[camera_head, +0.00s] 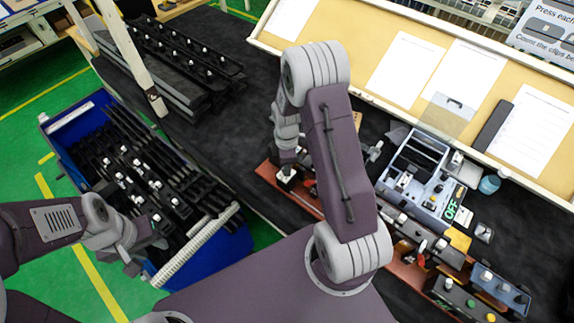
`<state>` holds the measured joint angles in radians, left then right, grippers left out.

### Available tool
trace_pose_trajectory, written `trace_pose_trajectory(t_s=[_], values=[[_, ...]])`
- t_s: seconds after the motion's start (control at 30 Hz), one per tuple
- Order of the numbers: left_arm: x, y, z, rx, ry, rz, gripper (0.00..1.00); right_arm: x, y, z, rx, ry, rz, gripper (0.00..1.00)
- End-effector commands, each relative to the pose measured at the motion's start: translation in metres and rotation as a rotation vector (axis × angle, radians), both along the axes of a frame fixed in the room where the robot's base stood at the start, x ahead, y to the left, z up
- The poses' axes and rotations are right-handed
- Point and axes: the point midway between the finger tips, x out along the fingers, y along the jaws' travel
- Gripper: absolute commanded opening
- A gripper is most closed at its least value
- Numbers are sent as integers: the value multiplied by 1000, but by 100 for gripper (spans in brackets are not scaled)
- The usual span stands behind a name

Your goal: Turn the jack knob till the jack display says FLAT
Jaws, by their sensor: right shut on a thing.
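My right gripper (287,168) points down at the left end of a red-brown fixture (268,172) on the black bench. It is shut on a small knob-like part there, mostly hidden by the gripper; I cannot tell for sure that it is the jack knob. I cannot make out a jack display reading FLAT. The only readable sign nearby is a green OFF (451,209) on a blue-grey device to the right. My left gripper (142,256) hangs by the front edge of the blue crate, away from the fixture; its finger opening is unclear.
The blue crate (165,277) holds several black clip strips. More black strips (190,55) lie at the back left. A tan board with papers (345,20) runs along the back. A blue-grey device (415,160) and a teal cup (489,185) stand at the right.

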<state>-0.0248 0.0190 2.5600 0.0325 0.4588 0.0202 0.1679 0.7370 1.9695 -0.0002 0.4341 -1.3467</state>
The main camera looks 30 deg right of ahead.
Motion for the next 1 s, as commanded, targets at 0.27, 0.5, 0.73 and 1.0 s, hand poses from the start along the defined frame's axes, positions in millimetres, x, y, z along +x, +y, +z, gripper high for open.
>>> trace_pose_trajectory(t_s=[0.27, 0.5, 0.73, 1.0], values=[[0, 0, 0, 0, 0, 0, 37, 0, 0, 0, 0, 1, -1, 48], [0, 0, 0, 0, 0, 0, 37, 0, 0, 0, 0, 1, -1, 48], [0, 0, -12, 0, 0, 0, 37, 2, 0, 35, -1, -6, -1, 48], [0, 0, -20, 0, 0, 0, 37, 1, 1, 84, -1, -2, 0, 48]])
